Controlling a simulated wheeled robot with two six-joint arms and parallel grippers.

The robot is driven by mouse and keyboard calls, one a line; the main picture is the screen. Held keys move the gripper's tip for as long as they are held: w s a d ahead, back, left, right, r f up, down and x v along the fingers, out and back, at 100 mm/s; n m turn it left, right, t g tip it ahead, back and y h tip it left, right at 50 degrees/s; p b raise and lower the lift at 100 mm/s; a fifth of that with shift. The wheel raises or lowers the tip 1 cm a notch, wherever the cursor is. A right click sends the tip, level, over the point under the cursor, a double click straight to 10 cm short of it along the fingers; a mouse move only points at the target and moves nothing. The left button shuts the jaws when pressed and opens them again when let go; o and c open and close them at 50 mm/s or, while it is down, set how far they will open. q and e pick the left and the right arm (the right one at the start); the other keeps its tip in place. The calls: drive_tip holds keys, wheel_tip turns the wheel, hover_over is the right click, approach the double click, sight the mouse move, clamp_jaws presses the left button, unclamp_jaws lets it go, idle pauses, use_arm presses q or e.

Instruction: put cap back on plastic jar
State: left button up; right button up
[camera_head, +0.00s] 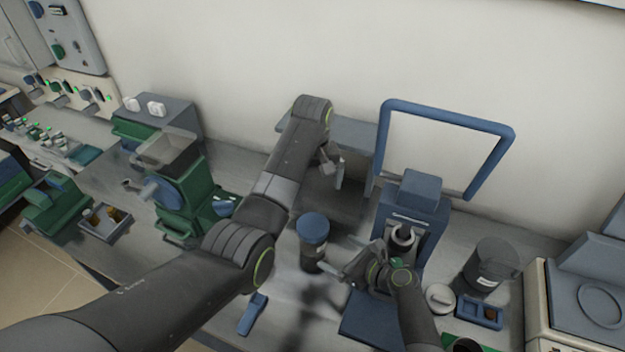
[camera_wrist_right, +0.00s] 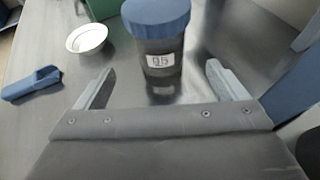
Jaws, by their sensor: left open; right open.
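A dark plastic jar (camera_head: 313,260) with a blue cap (camera_head: 313,227) on top stands upright on the bench. In the right wrist view, the jar (camera_wrist_right: 160,62) carries a white label and the blue cap (camera_wrist_right: 156,14) looks seated on it; I cannot tell whether it is tight. My right gripper (camera_head: 355,262) is open, its fingers pointing at the jar from the right. In the wrist view, the jar shows between and just beyond the fingertips. My left gripper (camera_head: 335,172) is open and empty, above and behind the jar.
A blue scoop (camera_head: 253,314) and a green-and-blue machine (camera_head: 180,195) lie left of the jar. A white dish (camera_wrist_right: 87,38) shows in the wrist view. Right are a blue-framed device (camera_head: 412,195), another dark jar (camera_head: 490,265), a pale round piece (camera_head: 439,298) and a blue tray (camera_head: 480,312).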

drive_tip(key=shift+v, duration=2.85)
drive_tip(key=shift+s+f, duration=0.1)
drive_tip(key=shift+f, duration=0.05)
